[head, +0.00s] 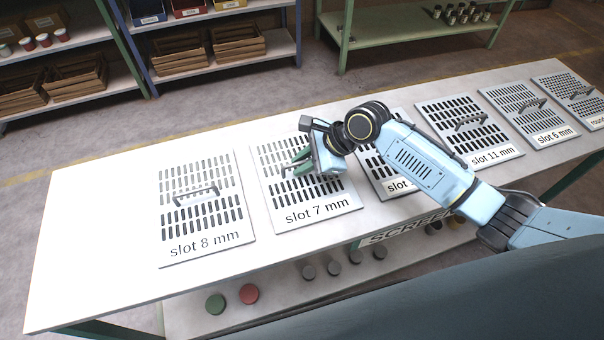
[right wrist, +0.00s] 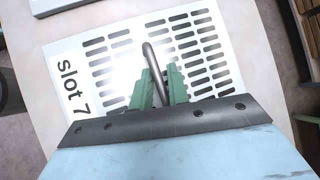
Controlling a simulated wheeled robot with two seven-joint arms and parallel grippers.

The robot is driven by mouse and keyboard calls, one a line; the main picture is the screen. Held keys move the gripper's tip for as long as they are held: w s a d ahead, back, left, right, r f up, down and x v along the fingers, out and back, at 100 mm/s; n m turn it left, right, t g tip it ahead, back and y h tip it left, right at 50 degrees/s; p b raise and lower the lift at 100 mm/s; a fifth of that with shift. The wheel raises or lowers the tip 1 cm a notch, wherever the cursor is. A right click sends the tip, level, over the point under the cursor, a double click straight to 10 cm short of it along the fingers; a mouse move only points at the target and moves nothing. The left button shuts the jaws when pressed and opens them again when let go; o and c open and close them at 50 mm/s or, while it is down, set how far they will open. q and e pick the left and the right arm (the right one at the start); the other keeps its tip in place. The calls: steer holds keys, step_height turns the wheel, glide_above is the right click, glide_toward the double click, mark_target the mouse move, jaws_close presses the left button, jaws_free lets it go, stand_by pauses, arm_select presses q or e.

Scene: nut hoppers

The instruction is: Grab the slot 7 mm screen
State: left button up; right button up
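The slot 7 mm screen (head: 338,203) is a white plate with rows of dark slots and a raised grey bar handle. It lies flat on the long white table, second from the left. In the right wrist view, the same screen (right wrist: 75,55) shows its label at the left and its handle (right wrist: 149,52) in the middle. My right gripper (head: 299,162) is low over this screen, with its green fingers open. In the right wrist view, the fingers (right wrist: 160,75) stand on either side of the handle, slightly apart. My left gripper is out of view.
The slot 8 mm screen (head: 206,237) lies to the left. A partly hidden slot screen (head: 398,186), slot 11 mm (head: 495,156), slot 6 mm (head: 555,137) and a round-hole screen (head: 597,121) lie to the right. Shelves with crates (head: 180,55) stand behind, across the floor.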

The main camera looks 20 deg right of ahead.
jaws_close()
stand_by(0.4)
